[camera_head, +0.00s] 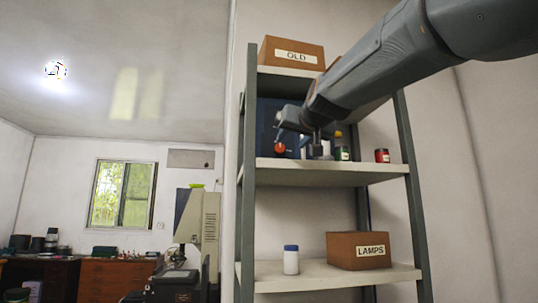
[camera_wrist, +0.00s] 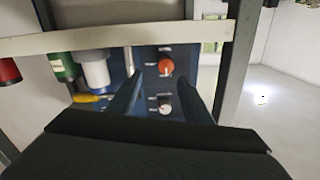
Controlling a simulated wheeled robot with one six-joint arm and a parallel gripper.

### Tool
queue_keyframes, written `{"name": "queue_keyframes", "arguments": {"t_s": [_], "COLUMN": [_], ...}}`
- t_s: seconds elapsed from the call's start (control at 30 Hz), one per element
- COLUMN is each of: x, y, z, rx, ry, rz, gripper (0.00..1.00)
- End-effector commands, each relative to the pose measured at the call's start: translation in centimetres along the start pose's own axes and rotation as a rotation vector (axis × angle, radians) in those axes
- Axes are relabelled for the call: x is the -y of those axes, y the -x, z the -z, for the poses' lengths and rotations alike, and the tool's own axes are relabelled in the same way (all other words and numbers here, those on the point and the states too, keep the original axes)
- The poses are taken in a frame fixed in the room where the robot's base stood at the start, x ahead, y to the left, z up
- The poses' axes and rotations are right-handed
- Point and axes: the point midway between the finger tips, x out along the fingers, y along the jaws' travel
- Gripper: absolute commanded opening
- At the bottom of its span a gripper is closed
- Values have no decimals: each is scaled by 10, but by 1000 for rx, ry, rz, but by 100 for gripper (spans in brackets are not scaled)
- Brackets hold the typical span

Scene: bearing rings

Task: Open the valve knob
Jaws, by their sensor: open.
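A blue panel (camera_head: 266,112) stands on the middle shelf. It carries a red round knob (camera_head: 279,148) near the shelf board. In the wrist view, the blue panel (camera_wrist: 146,58) shows the red knob (camera_wrist: 166,66) and a second, pale knob (camera_wrist: 165,105), each with small labels too small to read. I cannot tell which is the valve knob. My gripper (camera_head: 300,130) is in front of the panel. In the wrist view my gripper (camera_wrist: 160,76) is open and empty. The red knob appears between its fingertips; contact cannot be told. The pale knob appears between the fingers, nearer the palm.
The middle shelf (camera_head: 330,174) holds a green jar (camera_head: 342,153) and a red jar (camera_head: 382,156) right of the panel. A white-lidded container (camera_wrist: 95,68) and a yellow-handled tool (camera_wrist: 90,98) are beside the panel. Shelf posts (camera_head: 247,170) flank the space.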

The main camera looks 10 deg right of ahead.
Motion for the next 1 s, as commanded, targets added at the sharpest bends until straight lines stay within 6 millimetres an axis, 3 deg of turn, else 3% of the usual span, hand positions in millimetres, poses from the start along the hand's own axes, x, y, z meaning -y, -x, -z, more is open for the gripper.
{"name": "queue_keyframes", "arguments": {"t_s": [0.2, 0.5, 0.9, 1.0], "x": [18, 21, 19, 19], "y": [-31, -66, -73, -73], "z": [-3, -4, -5, -5], "rx": [8, 9, 7, 7], "ry": [0, 1, 0, 1], "rz": [26, 29, 26, 26], "gripper": [45, 45, 45, 28]}}
